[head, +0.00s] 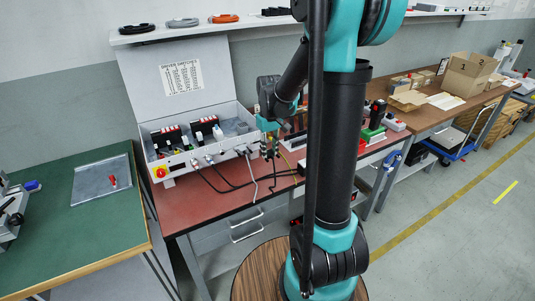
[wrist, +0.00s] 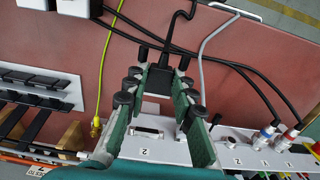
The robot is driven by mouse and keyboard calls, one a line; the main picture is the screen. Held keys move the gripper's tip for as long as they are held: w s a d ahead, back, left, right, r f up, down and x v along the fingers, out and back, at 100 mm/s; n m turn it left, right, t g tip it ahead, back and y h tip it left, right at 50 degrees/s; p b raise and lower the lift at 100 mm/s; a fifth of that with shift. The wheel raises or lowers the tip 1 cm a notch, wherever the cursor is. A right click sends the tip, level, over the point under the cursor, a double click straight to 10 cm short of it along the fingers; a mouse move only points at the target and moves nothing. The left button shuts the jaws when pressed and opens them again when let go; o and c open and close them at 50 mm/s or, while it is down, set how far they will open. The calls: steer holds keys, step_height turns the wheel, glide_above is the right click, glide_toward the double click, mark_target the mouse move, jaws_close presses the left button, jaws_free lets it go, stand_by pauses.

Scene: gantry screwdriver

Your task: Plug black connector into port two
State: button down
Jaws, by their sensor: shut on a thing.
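My gripper (wrist: 158,75) is shut on a black connector (wrist: 157,82), which sits between its green fingers in the wrist view. A black cable (wrist: 173,40) runs up from the connector. Below it in that view is a pale plate with a wide slotted port (wrist: 150,133) and a label "2" (wrist: 145,152). The connector appears apart from the port; their depth gap is hard to judge. In the head view, my gripper (head: 270,143) is at the right end of the grey control box (head: 180,162), and the connector is too small to tell.
A grey cable (wrist: 205,50) and a yellow-green cable (wrist: 102,75) pass nearby. Black bars on a white rack (wrist: 40,88) lie at left. The red bench (head: 215,212) is partly clear in front.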

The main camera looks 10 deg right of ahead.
steer(key=w+a, duration=0.2)
steer(key=w, duration=0.4)
stand_by(0.4)
steer(key=shift+w+a, duration=0.2)
steer(key=shift+w, duration=0.35)
stand_by(1.6)
steer(key=c, duration=1.2)
jaws_free()
steer(key=shift+r, duration=0.1)
steer(key=shift+r, duration=2.7)
